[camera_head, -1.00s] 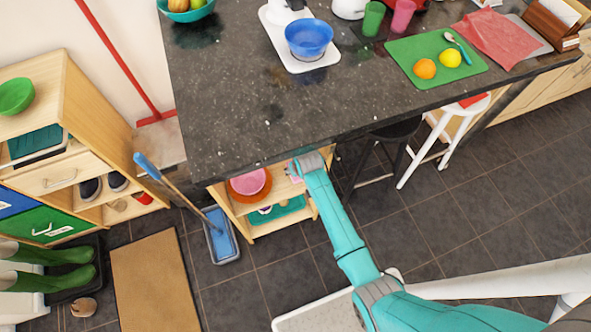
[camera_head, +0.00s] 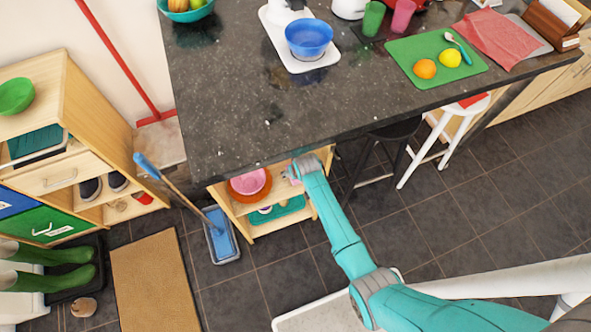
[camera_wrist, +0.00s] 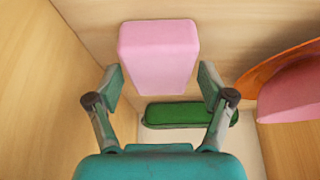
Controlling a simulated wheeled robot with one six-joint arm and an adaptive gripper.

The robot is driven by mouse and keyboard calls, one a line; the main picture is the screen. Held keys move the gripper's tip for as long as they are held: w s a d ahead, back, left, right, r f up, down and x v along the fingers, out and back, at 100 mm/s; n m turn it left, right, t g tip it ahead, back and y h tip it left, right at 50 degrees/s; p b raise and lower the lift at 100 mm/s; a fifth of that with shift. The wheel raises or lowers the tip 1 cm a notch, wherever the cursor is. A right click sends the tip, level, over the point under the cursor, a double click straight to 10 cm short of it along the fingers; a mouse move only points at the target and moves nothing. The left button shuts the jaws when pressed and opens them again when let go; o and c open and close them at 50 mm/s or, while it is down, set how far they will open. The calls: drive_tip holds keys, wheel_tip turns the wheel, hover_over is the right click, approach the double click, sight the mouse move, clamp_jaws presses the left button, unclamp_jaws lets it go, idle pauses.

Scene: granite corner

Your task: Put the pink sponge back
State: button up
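The pink sponge (camera_wrist: 158,52) stands upright in the wrist view, inside a wooden shelf unit. My gripper (camera_wrist: 160,88) is open, with one finger on either side of the sponge's lower end. A narrow gap shows at the left finger; the right finger looks very near the sponge, and I cannot tell whether it touches. In the head view my gripper (camera_head: 293,174) is at the shelf unit (camera_head: 222,203) under the counter's front edge.
A pink bowl on an orange plate (camera_head: 263,193) sits close to the right in the wrist view. A green, rounded block (camera_wrist: 190,115) lies below the sponge. The granite counter (camera_head: 230,120) overhangs the shelf. A mop (camera_head: 222,240) stands left; a black stool (camera_head: 395,130) stands right.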

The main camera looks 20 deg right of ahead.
drive_tip(key=shift+v, duration=3.85)
drive_tip(key=s+r+t, duration=0.2)
drive_tip(key=s+t, duration=0.1)
drive_tip(key=s, duration=0.9)
drive_tip(key=s+r+t, duration=0.2)
drive_tip(key=s+r, duration=0.1)
drive_tip(key=s, duration=0.9)
drive_tip(key=s+r+t, duration=0.2)
drive_tip(key=s+r, duration=0.6)
drive_tip(key=r, duration=0.4)
drive_tip(key=s+r+t, duration=0.2)
drive_tip(key=s+r, duration=0.6)
drive_tip(key=r, duration=0.4)
drive_tip(key=shift+s+r+t, duration=0.15)
drive_tip(key=shift+t, duration=0.25)
